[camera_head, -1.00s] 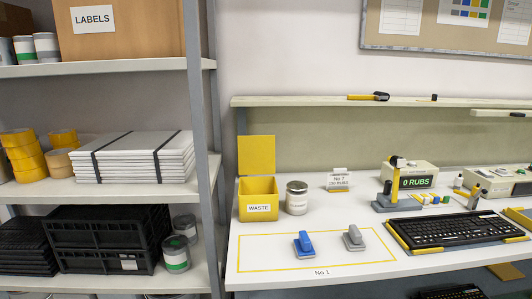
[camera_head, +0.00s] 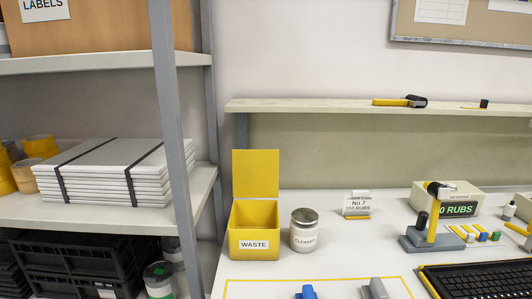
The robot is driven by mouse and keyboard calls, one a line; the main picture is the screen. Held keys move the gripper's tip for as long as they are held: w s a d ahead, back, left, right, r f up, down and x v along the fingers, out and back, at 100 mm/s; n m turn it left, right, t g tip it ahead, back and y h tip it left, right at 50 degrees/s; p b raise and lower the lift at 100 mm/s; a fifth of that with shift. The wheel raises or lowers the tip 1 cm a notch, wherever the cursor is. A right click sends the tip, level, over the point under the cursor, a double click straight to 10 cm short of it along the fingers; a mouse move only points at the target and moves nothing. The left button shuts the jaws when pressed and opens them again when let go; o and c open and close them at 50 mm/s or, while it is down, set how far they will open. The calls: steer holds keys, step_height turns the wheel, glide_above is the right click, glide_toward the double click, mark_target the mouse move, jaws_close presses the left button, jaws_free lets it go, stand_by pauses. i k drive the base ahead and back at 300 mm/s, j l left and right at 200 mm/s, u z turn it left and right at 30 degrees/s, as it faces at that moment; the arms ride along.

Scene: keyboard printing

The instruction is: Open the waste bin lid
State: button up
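The waste bin (camera_head: 254,243) is a small yellow box with a white WASTE label on its front. It stands upright at the left end of the white work table. Its yellow lid (camera_head: 256,173) stands upright at the back edge, and the open top shows the bin's inside. No contents are visible in it. My gripper is not in view.
A cleaner jar (camera_head: 304,236) with a metal lid stands close to the right of the bin. A grey shelf post (camera_head: 172,140) is to the left. A price sign (camera_head: 357,204), a grey stand (camera_head: 428,238) and a keyboard (camera_head: 480,282) are to the right.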

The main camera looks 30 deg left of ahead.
mark_target(255, 173)
steer(key=i+j, duration=0.15)
steer(key=i, duration=0.5)
steer(key=i+j, duration=0.2)
steer(key=i, duration=0.4)
